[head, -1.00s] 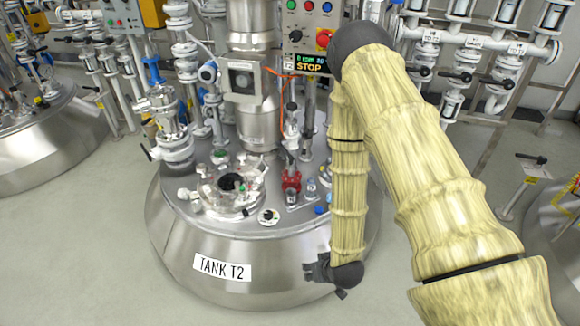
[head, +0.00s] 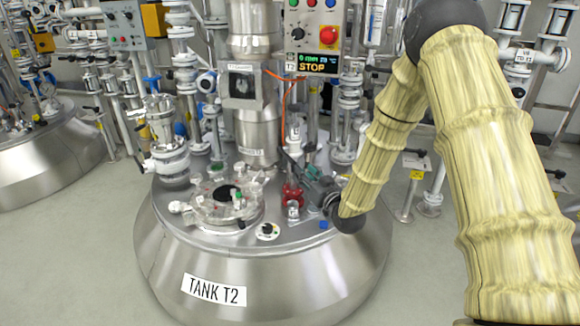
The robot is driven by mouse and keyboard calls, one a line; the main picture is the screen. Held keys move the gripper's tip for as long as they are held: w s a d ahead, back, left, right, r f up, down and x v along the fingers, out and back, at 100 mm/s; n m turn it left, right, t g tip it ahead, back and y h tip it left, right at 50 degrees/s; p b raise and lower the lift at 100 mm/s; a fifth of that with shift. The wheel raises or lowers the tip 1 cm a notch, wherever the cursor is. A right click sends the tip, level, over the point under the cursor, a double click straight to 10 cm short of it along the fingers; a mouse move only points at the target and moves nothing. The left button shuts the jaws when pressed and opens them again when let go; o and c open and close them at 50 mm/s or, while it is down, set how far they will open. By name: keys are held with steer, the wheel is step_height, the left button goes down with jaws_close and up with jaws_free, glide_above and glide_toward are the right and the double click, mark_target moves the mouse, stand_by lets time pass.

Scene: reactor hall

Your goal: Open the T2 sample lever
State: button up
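Tank T2 (head: 225,265) is a steel vessel with its name plate (head: 214,290) on the front. A small red valve (head: 292,192) stands on the right of its lid, with a white-capped fitting (head: 293,209) just in front. A lever on this valve cannot be made out clearly, as my gripper overlaps that spot. My gripper (head: 298,168) is dark, with a green part on it, and reaches in from the right at the valve's upper right side. It is too small to tell whether it touches the valve or whether its fingers are open.
A round manway (head: 222,208) with a dark opening is left of the valve. Behind stand a steel column (head: 256,125) and a control box (head: 312,38) reading STOP. Pipes crowd the back. Grey floor (head: 95,240) is free at left.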

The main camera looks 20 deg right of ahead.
mark_target(290, 160)
steer(key=w, duration=0.3)
steer(key=w+a+b, duration=0.1)
steer(key=w, duration=0.3)
steer(key=w+a, duration=0.1)
steer(key=w, duration=0.2)
steer(key=shift+w+b, duration=0.15)
steer(key=shift+b, duration=0.15)
jaws_close()
